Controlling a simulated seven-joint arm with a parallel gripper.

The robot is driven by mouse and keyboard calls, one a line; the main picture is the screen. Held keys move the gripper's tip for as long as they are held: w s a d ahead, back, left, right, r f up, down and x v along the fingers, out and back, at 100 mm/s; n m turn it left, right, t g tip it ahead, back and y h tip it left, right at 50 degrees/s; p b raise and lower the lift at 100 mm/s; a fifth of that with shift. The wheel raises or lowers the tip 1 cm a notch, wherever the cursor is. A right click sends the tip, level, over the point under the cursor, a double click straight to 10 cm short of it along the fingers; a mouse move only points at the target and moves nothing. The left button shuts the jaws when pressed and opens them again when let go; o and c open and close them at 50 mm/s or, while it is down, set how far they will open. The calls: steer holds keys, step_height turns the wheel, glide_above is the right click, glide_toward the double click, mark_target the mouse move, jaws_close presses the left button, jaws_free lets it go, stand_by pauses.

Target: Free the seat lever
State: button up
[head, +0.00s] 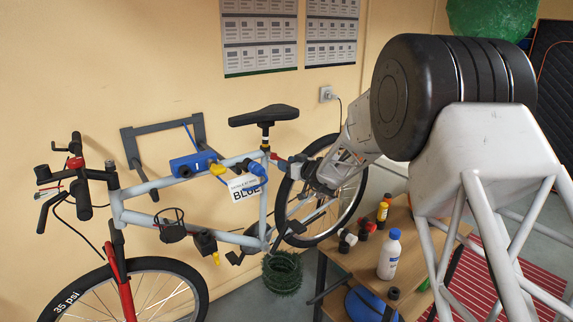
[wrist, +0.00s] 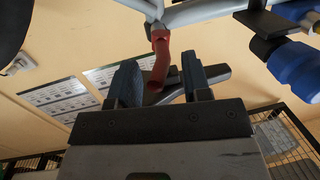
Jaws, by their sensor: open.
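The bike (head: 130,190) has a pale blue-grey frame, and its black saddle (head: 264,114) is on a post at the rear of the top tube. The red seat lever (head: 274,156) is at the seat-post joint. In the wrist view, the red lever (wrist: 160,60) hangs down from the frame tube, between the two fingers. My gripper (head: 290,166) reaches it from the right. In the wrist view, my gripper (wrist: 158,64) is open, with one dark finger either side of the lever. Gaps show beside the lever; contact is not clear.
A grey wall rack (head: 165,135) with a blue clamp (head: 192,164) and yellow handle is by the top tube. A tag (head: 245,187) and blue part (head: 257,168) are just below the lever. A wooden table (head: 345,265) with a white bottle (head: 389,256) stands right, below my arm.

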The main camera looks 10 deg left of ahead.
steer(key=v, duration=0.7)
stand_by(0.3)
steer(key=s+d+r+m+g+h, duration=0.1)
steer(key=s+d+r+g, duration=0.15)
steer(key=s, duration=0.65)
steer(key=s+d+r+g+h, duration=0.1)
steer(key=s+d+r+g, duration=0.2)
steer(key=s, duration=0.6)
steer(key=s+d+r+m+g+h, duration=0.15)
steer(key=s+r, duration=0.25)
steer(key=s, duration=0.5)
steer(key=s+d+f+m+h, duration=0.1)
steer(key=s+d+m+h, duration=0.1)
steer(key=s+d, duration=0.4)
steer(key=s+d+m+h, duration=0.3)
steer(key=s+d+h, duration=0.2)
steer(key=s, duration=0.9)
steer(key=s+d+f+m+h, duration=0.1)
steer(key=s+d+m+h, duration=0.1)
steer(key=s+d, duration=0.6)
steer(key=s+h, duration=0.1)
steer(key=s, duration=0.2)
steer(key=shift+f+m+g, duration=0.3)
steer(key=shift+m, duration=0.05)
